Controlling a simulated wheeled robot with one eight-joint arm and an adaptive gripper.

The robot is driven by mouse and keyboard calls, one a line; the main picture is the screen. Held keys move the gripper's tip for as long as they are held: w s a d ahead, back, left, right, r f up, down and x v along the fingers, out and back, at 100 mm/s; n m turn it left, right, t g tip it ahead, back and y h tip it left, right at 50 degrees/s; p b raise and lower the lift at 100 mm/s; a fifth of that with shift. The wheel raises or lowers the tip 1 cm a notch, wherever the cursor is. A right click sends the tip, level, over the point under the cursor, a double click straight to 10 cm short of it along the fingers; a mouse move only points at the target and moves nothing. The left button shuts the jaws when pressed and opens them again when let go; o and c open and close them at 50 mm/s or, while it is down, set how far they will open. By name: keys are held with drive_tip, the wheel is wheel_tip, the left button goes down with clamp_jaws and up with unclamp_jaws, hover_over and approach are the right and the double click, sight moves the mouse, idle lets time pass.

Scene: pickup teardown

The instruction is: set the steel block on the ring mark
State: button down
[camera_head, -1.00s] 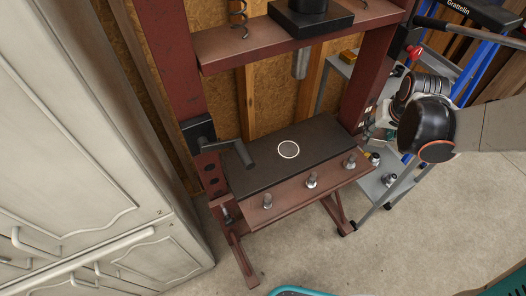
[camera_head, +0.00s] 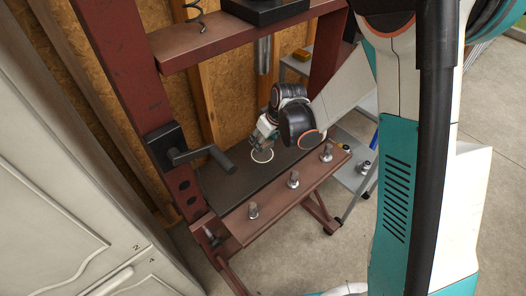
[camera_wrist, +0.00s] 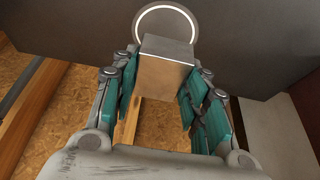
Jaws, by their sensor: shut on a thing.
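The steel block (camera_wrist: 165,68) is a small grey block that sits between the teal-padded fingers of my gripper (camera_wrist: 160,92) in the wrist view. My gripper is shut on it. The ring mark (camera_head: 262,156) is a pale circle on the dark press bed. In the wrist view the ring mark (camera_wrist: 166,22) shows just beyond the block, which covers its lower edge in the picture. In the head view my gripper (camera_head: 264,142) is close above the ring's far side. The block is too small or hidden to make out there. I cannot tell whether it touches the bed.
The dark press bed (camera_head: 232,186) lies inside a red press frame (camera_head: 105,90). The press ram (camera_head: 264,55) hangs above. Several bolts (camera_head: 293,180) line the front rail. A pale cabinet (camera_head: 60,180) is at left.

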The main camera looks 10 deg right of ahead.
sight(263, 155)
drive_tip(key=shift+f+b, duration=0.85)
drive_tip(key=shift+f, duration=1.5)
drive_tip(key=shift+f, duration=0.15)
drive_tip(key=c, duration=0.9)
unclamp_jaws()
drive_tip(key=shift+c, duration=0.2)
drive_tip(key=s+d+r+m+p, duration=0.1)
drive_tip(key=s+d+r, duration=0.25)
drive_tip(key=r, duration=0.45)
drive_tip(key=s+d+r+m+t+h+p, duration=0.1)
drive_tip(key=s+d+r+p, duration=0.1)
drive_tip(key=s+r, duration=0.45)
drive_tip(key=s+d+r+m+p, duration=0.1)
drive_tip(key=s+d+r, duration=0.1)
drive_tip(key=r, duration=0.8)
drive_tip(key=s+d+r+m+t, duration=0.1)
drive_tip(key=s+d+r+m, duration=0.1)
drive_tip(key=s, duration=0.4)
drive_tip(key=s+d+r+m+t+h, duration=0.1)
drive_tip(key=s+d+r, duration=0.1)
drive_tip(key=s, duration=0.4)
drive_tip(key=shift+s+d+r+m+h, duration=0.3)
drive_tip(key=shift+s+d+r+m, duration=0.05)
drive_tip(key=shift+d+r+m, duration=0.1)
